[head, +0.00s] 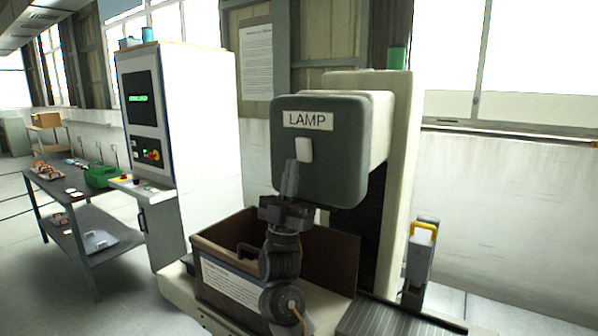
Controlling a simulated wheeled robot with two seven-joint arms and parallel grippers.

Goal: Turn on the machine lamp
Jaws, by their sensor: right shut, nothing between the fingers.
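The machine head (347,165) is a dark grey block with a white label reading LAMP (307,120) on its front. A small white rocker switch (304,149) sits just below the label. My right gripper (291,164) is shut and empty, pointing up, with its fingertips just below and left of the switch in the picture. I cannot tell whether it touches the switch or the machine face. No lit lamp shows under the head. My left gripper is not in view.
A brown open-topped tank (335,245) with a printed sheet stands below the head, behind my right arm. A white control cabinet (205,120) with a screen stands at left. A grey workbench (70,188) holds a green crate (100,176). A yellow-handled device (421,250) stands at right.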

